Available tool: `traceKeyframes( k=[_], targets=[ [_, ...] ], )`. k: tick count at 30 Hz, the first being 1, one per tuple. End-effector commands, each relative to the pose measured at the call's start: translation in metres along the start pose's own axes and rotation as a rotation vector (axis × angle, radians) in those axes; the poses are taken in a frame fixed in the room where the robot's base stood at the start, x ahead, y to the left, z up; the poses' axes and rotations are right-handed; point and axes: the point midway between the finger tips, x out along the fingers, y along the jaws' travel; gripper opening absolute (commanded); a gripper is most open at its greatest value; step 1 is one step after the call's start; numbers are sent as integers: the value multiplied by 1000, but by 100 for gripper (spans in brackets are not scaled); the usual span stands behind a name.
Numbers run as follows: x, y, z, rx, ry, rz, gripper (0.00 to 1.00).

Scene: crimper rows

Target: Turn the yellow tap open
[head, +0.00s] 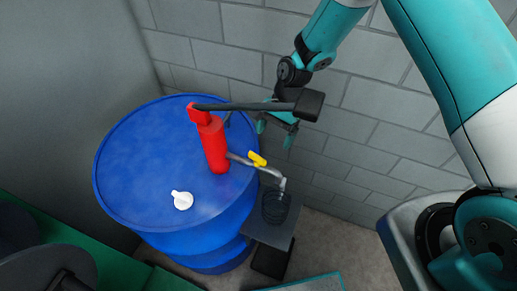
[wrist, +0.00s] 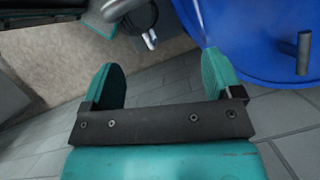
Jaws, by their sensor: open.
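The yellow tap (head: 257,159) is a small handle on the grey spout (head: 272,172) that runs right from the red pump (head: 213,145). The pump stands upright on the blue drum (head: 130,165). My gripper (head: 275,132) is open and empty, with its fingers pointing down. In the head view it appears above and slightly right of the tap, apart from it, partly behind the pump's black lever. In the wrist view my two teal fingers (wrist: 162,85) are spread with nothing between them. The drum (wrist: 270,35) shows there at upper right; the yellow tap does not show.
The black pump lever (head: 255,106) reaches right across the front of my wrist. A dark bucket (head: 275,207) stands under the spout on a grey stand (head: 268,235). A white cap (head: 181,200) lies on the drum. A block wall (head: 380,120) stands behind.

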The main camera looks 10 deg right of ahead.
Motion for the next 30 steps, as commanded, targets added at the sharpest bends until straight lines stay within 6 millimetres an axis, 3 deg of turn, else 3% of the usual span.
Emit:
traceKeyframes(
  k=[3, 11, 25, 26, 30],
  targets=[
    [6, 1, 30, -4, -2, 6, 85],
    [25, 1, 71, -3, -1, 4, 85],
    [39, 1, 66, -2, 0, 0, 85],
    [39, 1, 66, -2, 0, 0, 83],
    [39, 1, 66, -2, 0, 0, 51]
  ],
)
